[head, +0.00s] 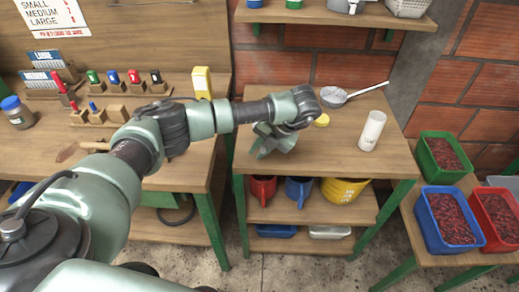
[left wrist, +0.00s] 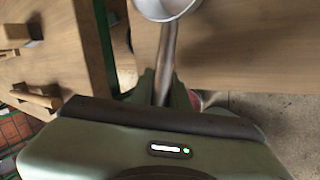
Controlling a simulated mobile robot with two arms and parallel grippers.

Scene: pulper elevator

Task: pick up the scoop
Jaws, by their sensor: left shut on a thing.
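My left gripper (head: 264,148) is over the left part of the small wooden table in the head view. In the left wrist view its fingers (left wrist: 165,88) are shut on the brownish handle of the scoop (left wrist: 167,50). The scoop's pale round bowl shows at the top of that view, cut off by the frame edge. It lies beyond the fingertips, over the wooden surface; I cannot tell whether it touches. In the head view my gripper and wrist hide the scoop. My right gripper is not in view.
A long-handled grey strainer (head: 334,97), a yellow disc (head: 322,120) and a white cylinder (head: 372,130) are on the small table (head: 330,160). Mugs and a yellow bucket (head: 344,190) sit on its lower shelf. Crates of red berries (head: 449,220) stand at right.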

